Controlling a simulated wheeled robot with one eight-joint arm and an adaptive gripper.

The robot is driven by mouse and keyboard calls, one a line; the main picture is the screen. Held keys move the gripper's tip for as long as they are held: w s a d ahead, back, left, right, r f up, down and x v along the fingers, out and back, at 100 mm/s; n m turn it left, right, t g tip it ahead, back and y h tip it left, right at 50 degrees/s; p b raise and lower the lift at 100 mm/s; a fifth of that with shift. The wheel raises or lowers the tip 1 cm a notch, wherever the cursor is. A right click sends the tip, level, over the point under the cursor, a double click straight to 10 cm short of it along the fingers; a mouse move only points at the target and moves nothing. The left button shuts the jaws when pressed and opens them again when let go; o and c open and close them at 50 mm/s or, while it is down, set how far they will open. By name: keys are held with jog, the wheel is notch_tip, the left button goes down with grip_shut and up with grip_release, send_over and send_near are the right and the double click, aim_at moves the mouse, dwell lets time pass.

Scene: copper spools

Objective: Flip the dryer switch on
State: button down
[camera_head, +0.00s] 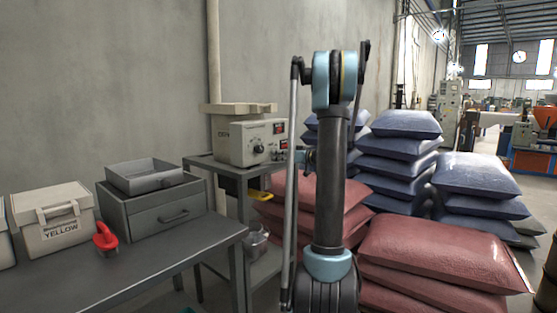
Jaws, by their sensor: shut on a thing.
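The dryer (238,148) is a beige box with a dark knob (258,149) on its front panel. It stands on a grey stand. A red switch (280,128) shows at the panel's upper right, and another red switch (284,145) is just below it. Their on or off positions are too small to tell. My arm stands upright in front and hides much of the area to the right of the dryer. A small part of my gripper (297,156) shows at the panel's right edge, close to the lower switch. It is shut; its fingertips are mostly hidden.
A grey table (150,255) at the left holds a drawer unit (160,218), an open tray (146,175), a box marked YELLOW (55,222) and a red-handled item (105,238). Red sacks (440,250) and blue sacks (400,150) are stacked at the right. The dryer's stand has a lower shelf.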

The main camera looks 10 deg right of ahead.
notch_tip(320, 180, up, 2)
jog(key=g+h, duration=0.3)
jog(key=shift+s+d+m+h, duration=0.1)
jog(key=shift+m+h, duration=0.2)
jog(key=shift+r+g+h, duration=0.4)
jog(key=shift+g+h, duration=0.25)
jog(key=shift+g, duration=0.1)
jog(key=shift+r+g+h, duration=0.35)
jog(key=shift+g+h, duration=0.3)
jog(key=shift+g, duration=0.1)
jog(key=c, duration=1.4)
grip_release()
jog(key=shift+w, duration=0.2)
jog(key=shift+c, duration=0.2)
jog(key=v, duration=1.1)
jog(key=shift+s+d+r, duration=0.1)
jog(key=shift+d+r, duration=0.05)
jog(key=shift+r, duration=0.25)
